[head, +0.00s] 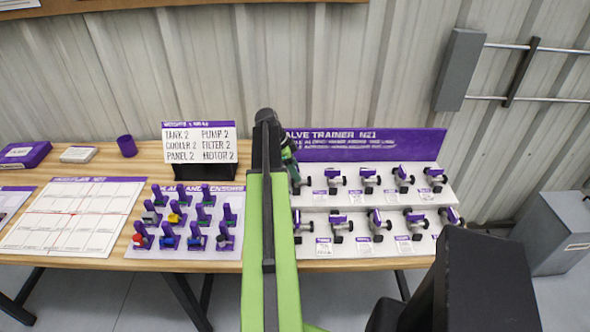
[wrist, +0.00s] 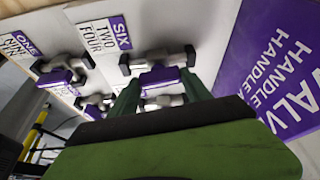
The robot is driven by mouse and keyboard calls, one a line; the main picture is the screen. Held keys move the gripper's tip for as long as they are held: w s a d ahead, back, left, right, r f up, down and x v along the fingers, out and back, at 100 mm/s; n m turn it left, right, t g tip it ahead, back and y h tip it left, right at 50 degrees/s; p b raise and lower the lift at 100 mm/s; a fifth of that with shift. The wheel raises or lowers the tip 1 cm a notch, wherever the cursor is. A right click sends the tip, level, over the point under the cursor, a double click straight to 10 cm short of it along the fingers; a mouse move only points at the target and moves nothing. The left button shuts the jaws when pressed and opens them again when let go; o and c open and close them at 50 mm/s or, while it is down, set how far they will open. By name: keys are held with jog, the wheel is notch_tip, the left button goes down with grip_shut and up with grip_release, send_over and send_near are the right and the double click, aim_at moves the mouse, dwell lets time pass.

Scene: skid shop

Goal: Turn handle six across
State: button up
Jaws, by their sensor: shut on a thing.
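The valve trainer (head: 370,143) is a white two-step board with a purple sign and rows of valves with purple handles. In the wrist view a label reading SIX (wrist: 121,35) stands by a metal valve with black ends. My gripper (wrist: 160,86) has its green fingers on both sides of that valve's purple handle (wrist: 158,75) and is shut on it. The handle appears to lie roughly along its pipe, partly hidden by the gripper. In the head view my gripper (head: 290,160) is at the board's left end, and my arm hides the valve there.
Other purple-handled valves (wrist: 62,78) stand close beside the held one. Left of my arm are a rack of coloured pieces (head: 190,222), a sign (head: 200,143), a white grid board (head: 75,215) and a purple cup (head: 126,146). A grey box (head: 560,230) stands at right.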

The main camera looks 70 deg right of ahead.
jog(key=n, duration=0.1)
jog(key=n+h, duration=0.1)
jog(key=n, duration=0.1)
jog(key=n+t, duration=0.1)
jog(key=shift+s+a, duration=0.15)
jog(key=shift+a, duration=0.1)
jog(key=n, duration=0.2)
jog(key=n+t+h, duration=0.1)
jog(key=n, duration=0.2)
jog(key=shift+t, duration=0.3)
jog(key=n+t, duration=0.1)
jog(key=n, duration=0.3)
jog(key=shift+s+t, duration=0.2)
jog(key=shift+t, duration=0.2)
jog(key=shift+n+t, duration=0.6)
jog(key=shift+n, duration=1.2)
jog(key=o, duration=1.4)
jog(key=shift+c, duration=0.2)
